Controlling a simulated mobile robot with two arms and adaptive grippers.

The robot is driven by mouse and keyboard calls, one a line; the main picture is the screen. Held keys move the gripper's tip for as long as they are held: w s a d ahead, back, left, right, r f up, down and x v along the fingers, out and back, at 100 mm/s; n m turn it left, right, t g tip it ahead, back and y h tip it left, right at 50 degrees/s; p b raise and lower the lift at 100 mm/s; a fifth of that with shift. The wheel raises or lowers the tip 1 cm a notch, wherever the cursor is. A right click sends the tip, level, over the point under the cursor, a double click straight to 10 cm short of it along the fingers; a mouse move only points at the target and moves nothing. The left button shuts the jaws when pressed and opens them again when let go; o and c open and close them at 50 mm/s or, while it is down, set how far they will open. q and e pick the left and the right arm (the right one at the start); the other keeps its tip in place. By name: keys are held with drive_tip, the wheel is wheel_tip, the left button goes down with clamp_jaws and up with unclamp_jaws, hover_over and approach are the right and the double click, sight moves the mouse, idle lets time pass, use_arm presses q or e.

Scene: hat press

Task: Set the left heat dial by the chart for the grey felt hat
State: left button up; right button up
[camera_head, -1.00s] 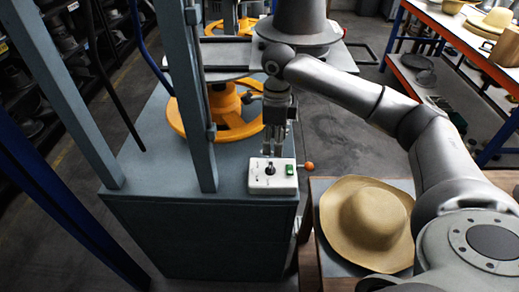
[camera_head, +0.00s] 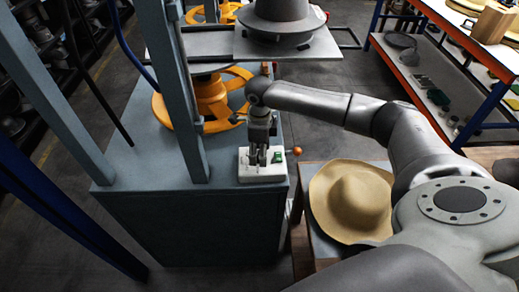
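A white control box (camera_head: 255,174) sits on the front corner of the grey-blue press base. It has a green button (camera_head: 278,157) and an orange knob (camera_head: 297,151) sticks out at its right. My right gripper (camera_head: 258,162) points down at the box, its fingertips over the place of the dark dial. The fingers cover the dial, so its setting is hidden, and whether they grip it is unclear. A grey hat-shaped piece (camera_head: 276,18) stands on the press plate at the top. No chart is seen. My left gripper is out of view.
A tan wide-brimmed hat (camera_head: 350,200) lies on a small table right of the press. A yellow-orange handwheel (camera_head: 211,105) is under the plate, behind the box. A blue-and-orange rack (camera_head: 440,95) stands at the right. Grey uprights rise at the left.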

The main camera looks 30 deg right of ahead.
drive_tip(key=c, duration=1)
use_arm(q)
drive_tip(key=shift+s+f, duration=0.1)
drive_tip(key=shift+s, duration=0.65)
